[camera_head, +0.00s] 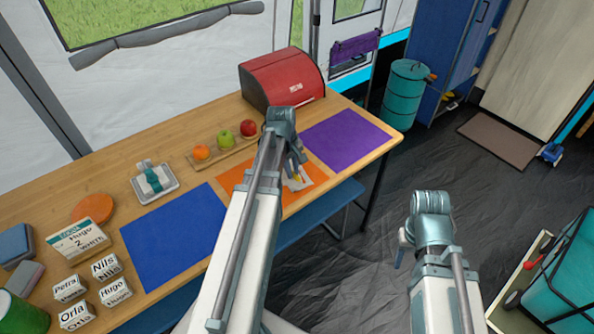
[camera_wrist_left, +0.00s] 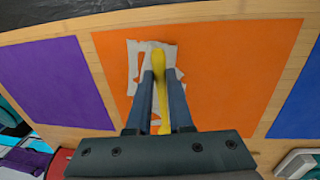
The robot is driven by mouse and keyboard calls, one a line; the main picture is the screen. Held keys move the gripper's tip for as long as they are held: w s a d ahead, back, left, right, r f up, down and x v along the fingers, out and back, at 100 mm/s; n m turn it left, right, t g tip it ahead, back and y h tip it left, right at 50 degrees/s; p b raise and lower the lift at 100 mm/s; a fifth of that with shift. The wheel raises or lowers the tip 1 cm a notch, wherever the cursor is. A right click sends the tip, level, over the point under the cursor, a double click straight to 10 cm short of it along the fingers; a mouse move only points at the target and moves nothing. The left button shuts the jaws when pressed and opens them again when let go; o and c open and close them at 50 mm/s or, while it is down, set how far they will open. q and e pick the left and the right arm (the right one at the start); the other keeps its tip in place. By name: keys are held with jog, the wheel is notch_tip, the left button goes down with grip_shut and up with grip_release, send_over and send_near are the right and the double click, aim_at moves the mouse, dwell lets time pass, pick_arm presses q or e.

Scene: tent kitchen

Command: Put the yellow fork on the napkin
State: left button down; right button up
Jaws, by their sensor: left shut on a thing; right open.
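My left gripper (camera_head: 297,160) is over the orange placemat (camera_head: 240,189), with its fingers pointing down. In the left wrist view it (camera_wrist_left: 159,72) is shut on the yellow fork (camera_wrist_left: 159,60), which lies between the fingertips. The fork is over the whitish, uneven napkin (camera_wrist_left: 136,52) on the orange placemat; I cannot tell whether it touches it. In the head view the napkin (camera_head: 303,181) shows partly behind my gripper. My right gripper (camera_head: 402,246) is open and empty, away from the table over the dark floor, mostly hidden by its own arm.
A blue placemat (camera_head: 175,238) lies to the left and a purple one (camera_head: 346,138) to the right. A wooden tray (camera_head: 232,151) with fruit and a red bread box (camera_head: 282,78) stand behind. A small tray (camera_head: 174,185), labelled boxes and a card stand at left.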

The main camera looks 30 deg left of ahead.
pick_arm(q)
jog(key=shift+w, duration=0.5)
jog(key=shift+w+a+f+b, duration=0.2)
jog(key=shift+w+f+b, duration=0.5)
jog(key=shift+w, duration=0.2)
notch_tip(320, 180, down, 3)
jog(key=b, duration=0.2)
jog(key=shift+s+r+b, duration=0.15)
jog(key=shift+r+b, duration=0.05)
jog(key=shift+b, duration=0.1)
jog(key=shift+r, duration=0.15)
jog(key=shift+f+b, duration=0.5)
jog(key=shift+f, duration=0.15)
jog(key=c, duration=0.8)
grip_release()
jog(key=shift+r, duration=0.2)
